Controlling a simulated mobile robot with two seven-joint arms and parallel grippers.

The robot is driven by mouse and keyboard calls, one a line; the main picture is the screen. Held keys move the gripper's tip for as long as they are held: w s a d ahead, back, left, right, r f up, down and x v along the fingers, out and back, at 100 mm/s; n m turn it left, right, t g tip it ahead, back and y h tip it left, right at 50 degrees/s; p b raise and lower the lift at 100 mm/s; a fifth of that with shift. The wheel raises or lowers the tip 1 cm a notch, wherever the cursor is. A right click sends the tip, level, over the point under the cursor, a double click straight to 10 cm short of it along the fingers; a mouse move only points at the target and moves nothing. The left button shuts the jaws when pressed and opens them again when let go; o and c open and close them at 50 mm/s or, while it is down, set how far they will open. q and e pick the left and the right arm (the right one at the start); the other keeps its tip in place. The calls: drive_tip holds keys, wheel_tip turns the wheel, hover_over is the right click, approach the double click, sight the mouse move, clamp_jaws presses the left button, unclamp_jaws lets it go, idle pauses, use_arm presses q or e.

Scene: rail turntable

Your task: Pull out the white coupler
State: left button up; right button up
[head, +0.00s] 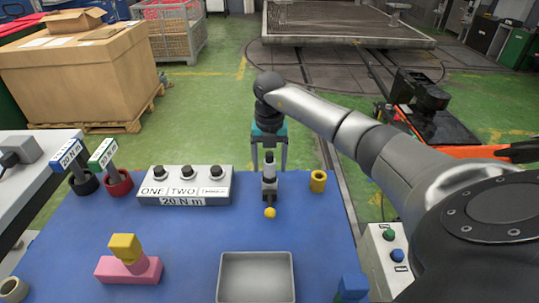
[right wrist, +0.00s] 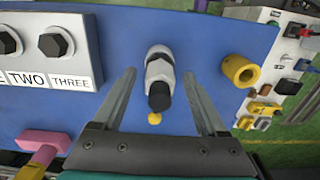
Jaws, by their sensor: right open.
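The white coupler (head: 269,171) stands on the blue table top, with a dark lower part toward me and a yellow ball (head: 270,212) at its near end. In the right wrist view the coupler (right wrist: 158,70) shows white and grey with a black end. My right gripper (head: 269,165) is open above it. In the right wrist view its two fingers (right wrist: 159,78) are on either side of the coupler, with a gap on both sides. Whether the fingertips reach down to its height is hard to tell. My left gripper is out of view.
A grey box with black knobs (head: 188,192) stands left of the coupler. A yellow ring (head: 318,181) is to the right. A grey tray (head: 256,256) lies in front. Pink and yellow blocks (head: 129,268) sit at the front left. Blue table between them is clear.

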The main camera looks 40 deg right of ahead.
drive_tip(key=shift+f, duration=0.1)
clamp_jaws()
idle(0.6)
idle(0.6)
